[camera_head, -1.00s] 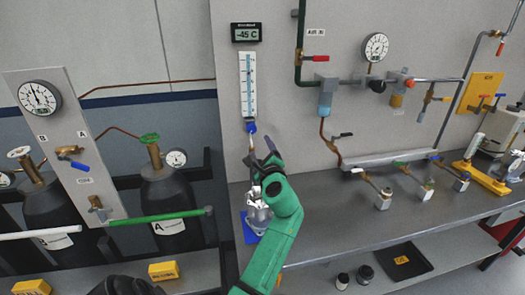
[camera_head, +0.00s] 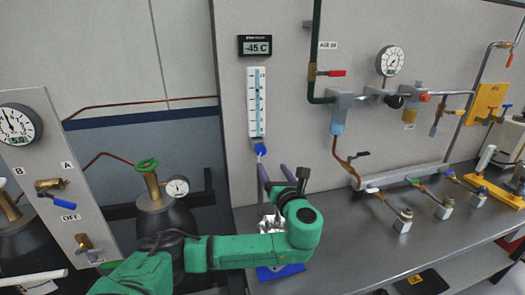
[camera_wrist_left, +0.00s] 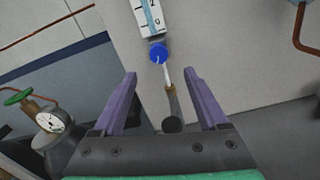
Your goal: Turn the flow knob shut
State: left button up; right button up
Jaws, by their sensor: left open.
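The flow knob is a small round blue knob (camera_head: 261,149) at the foot of the white vertical flow meter (camera_head: 257,100) on the grey panel. It also shows in the left wrist view (camera_wrist_left: 158,52), just beyond and between my fingertips. My left gripper (camera_head: 273,168) is open, with purple fingers pointing up towards the panel, just below the knob. The fingers (camera_wrist_left: 159,73) do not appear to touch the knob. A thin tube with a brown fitting (camera_wrist_left: 171,88) runs down from the knob between the fingers. My right gripper is not in view.
A display reading -45 C (camera_head: 255,45) is above the meter. Pipework with a red-handled valve (camera_head: 331,73) and a gauge (camera_head: 391,61) is to the right. A dark cylinder with a green handwheel (camera_head: 147,164) stands left. The bench's middle (camera_head: 350,235) is clear.

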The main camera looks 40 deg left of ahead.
aim_at(261, 152)
pick_arm(q)
jog(key=p+x, duration=0.1)
jog(key=x, duration=0.4)
jog(key=shift+a+r, duration=0.1)
jog(key=shift+a, duration=0.3)
jog(key=x, duration=0.3)
jog(key=p+x, duration=0.1)
jog(key=x, duration=0.1)
jog(key=shift+a+f, duration=0.2)
jog(key=shift+f, duration=0.15)
jog(key=shift+w, duration=0.15)
grip_shut()
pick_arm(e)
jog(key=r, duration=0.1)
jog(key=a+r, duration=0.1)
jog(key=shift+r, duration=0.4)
